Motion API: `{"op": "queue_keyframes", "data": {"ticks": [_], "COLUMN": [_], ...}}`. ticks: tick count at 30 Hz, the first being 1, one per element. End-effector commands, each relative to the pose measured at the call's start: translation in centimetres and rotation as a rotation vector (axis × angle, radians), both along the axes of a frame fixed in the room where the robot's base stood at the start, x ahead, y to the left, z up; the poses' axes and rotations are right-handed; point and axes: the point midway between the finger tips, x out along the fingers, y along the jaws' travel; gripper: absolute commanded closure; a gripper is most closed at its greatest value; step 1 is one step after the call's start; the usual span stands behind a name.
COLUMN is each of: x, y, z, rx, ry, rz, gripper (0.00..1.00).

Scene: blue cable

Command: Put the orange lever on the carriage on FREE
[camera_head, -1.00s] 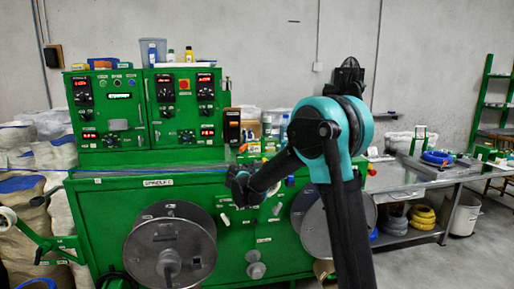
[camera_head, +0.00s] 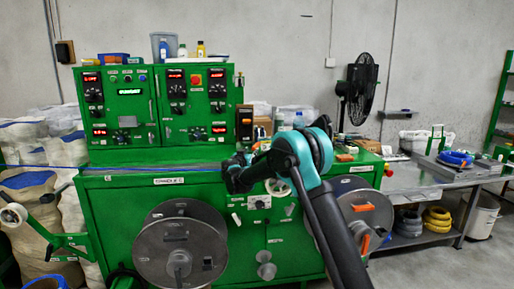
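A blue cable (camera_head: 120,169) runs level along the machine top and passes out of sight behind my gripper. I cannot pick out the carriage or its lever for certain; my teal and black arm covers part of the machine top. A small orange piece (camera_head: 345,157) lies on the top right of my arm. No FREE label is readable.
A control cabinet (camera_head: 150,105) stands on the machine's back left. Grey spools (camera_head: 180,245) and (camera_head: 372,212) sit on its front, the right one with orange parts. A steel bench (camera_head: 430,180) and a black fan (camera_head: 357,90) are at right. Sacks (camera_head: 35,150) are at left.

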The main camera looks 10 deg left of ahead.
Motion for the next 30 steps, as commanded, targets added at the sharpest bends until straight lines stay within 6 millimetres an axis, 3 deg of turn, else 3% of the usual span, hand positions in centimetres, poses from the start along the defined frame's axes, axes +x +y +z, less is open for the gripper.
{"op": "queue_keyframes", "data": {"ticks": [9, 15, 28, 30], "x": [6.2, 8.6, 9.5, 9.5], "y": [-1.2, -1.5, -1.7, -1.7], "z": [0.0, 0.0, 0.0, 0.0], "rx": [0.0, 0.0, 0.0, 0.0], "ry": [0.0, 0.001, 0.001, 0.001], "rz": [-0.002, 0.0, 0.0, 0.0], "gripper": [0.62, 0.62, 0.62, 0.7]}}
